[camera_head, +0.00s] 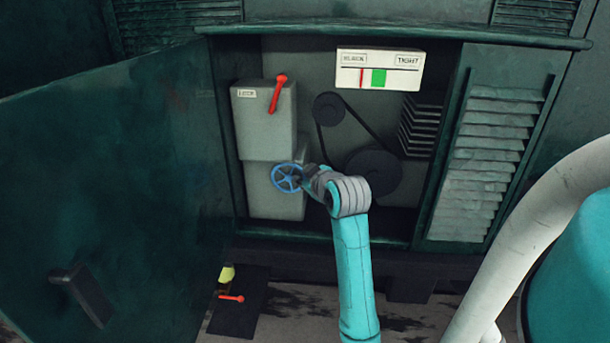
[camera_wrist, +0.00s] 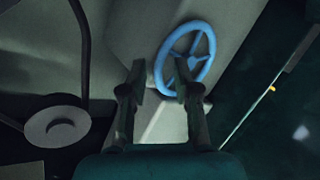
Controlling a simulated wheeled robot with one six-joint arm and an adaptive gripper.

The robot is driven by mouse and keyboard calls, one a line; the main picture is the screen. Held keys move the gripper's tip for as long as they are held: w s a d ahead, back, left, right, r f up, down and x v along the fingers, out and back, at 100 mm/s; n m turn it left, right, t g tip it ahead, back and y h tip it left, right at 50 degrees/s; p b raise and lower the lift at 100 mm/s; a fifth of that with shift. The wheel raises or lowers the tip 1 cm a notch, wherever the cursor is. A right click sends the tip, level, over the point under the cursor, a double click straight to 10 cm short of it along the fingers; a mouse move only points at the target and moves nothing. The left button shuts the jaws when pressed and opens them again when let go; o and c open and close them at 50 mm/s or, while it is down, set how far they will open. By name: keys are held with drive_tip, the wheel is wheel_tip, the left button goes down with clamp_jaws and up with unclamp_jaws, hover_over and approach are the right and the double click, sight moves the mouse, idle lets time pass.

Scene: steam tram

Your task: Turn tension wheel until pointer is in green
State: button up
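The blue tension wheel (camera_head: 287,178) is on the front of a grey box at the lower left inside the open cabinet. In the wrist view the wheel (camera_wrist: 205,45) is ahead, with its lower left rim showing between my fingers. My gripper (camera_head: 306,178) is at the wheel's right side. In the wrist view my gripper (camera_wrist: 161,80) has its fingers apart; whether they touch the rim I cannot tell. The gauge (camera_head: 380,58) reads slack at left and tight at right. Its thin red pointer (camera_head: 361,77) stands left of the green band (camera_head: 378,79), outside it.
A red lever (camera_head: 277,93) is on the grey box (camera_head: 264,130) above the wheel. A belt runs between two dark pulleys (camera_head: 373,172) to the right. The cabinet door (camera_head: 110,180) stands open at left. A red-handled item (camera_head: 231,298) lies on a dark mat below.

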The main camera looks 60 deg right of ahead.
clamp_jaws()
drive_tip(key=shift+s+f+m+t, duration=0.25)
drive_tip(key=shift+f+m+t, duration=0.45)
drive_tip(key=shift+m+t, duration=0.25)
drive_tip(key=shift+o, duration=1.5)
unclamp_jaws()
drive_tip(key=shift+d, duration=0.1)
